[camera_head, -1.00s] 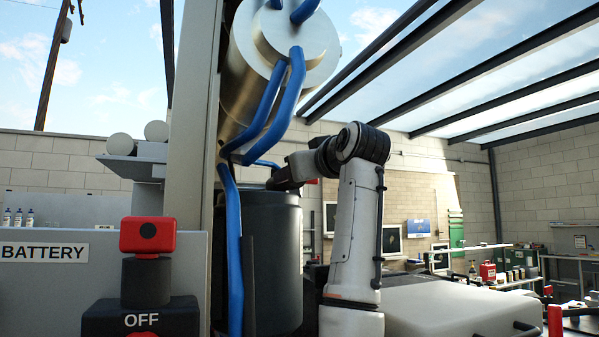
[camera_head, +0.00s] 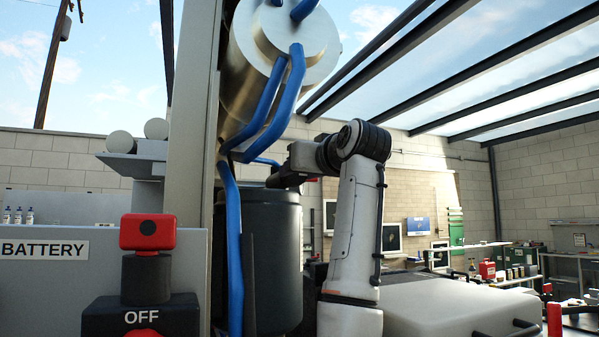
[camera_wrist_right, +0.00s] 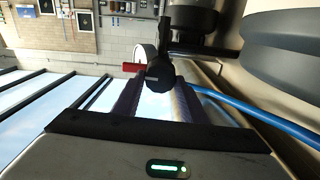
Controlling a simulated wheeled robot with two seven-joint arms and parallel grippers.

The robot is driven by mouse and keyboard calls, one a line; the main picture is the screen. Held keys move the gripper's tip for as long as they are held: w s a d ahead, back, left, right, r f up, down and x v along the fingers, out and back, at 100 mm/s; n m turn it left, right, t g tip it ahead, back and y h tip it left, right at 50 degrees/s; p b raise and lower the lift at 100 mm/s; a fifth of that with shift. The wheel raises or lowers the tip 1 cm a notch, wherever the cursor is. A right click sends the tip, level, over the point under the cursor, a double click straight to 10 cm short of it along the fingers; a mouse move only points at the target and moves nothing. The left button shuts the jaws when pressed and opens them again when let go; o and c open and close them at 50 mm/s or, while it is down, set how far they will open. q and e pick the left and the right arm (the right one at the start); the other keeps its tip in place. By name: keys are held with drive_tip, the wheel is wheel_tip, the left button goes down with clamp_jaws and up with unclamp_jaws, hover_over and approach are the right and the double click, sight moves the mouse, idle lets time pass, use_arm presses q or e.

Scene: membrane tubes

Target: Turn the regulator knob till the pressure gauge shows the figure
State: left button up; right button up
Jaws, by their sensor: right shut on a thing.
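No dial face or needle can be read in either view. My left gripper is not in view.
Blue pipes (camera_head: 234,240) run close by the gripper from a metal membrane tube (camera_head: 285,50) overhead. The dark tank (camera_head: 272,255) stands below. A red lever (camera_wrist_right: 131,67) lies beside the knob. A battery panel with a red switch (camera_head: 148,233) is at the left.

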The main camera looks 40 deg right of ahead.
drive_tip(key=shift+d+f+m, duration=0.1)
drive_tip(key=shift+m, duration=3.55)
drive_tip(key=shift+d+f+m, duration=0.1)
drive_tip(key=shift+m, duration=3.55)
drive_tip(key=o, duration=1.1)
drive_tip(key=shift+s, duration=0.1)
drive_tip(key=shift+c, duration=0.2)
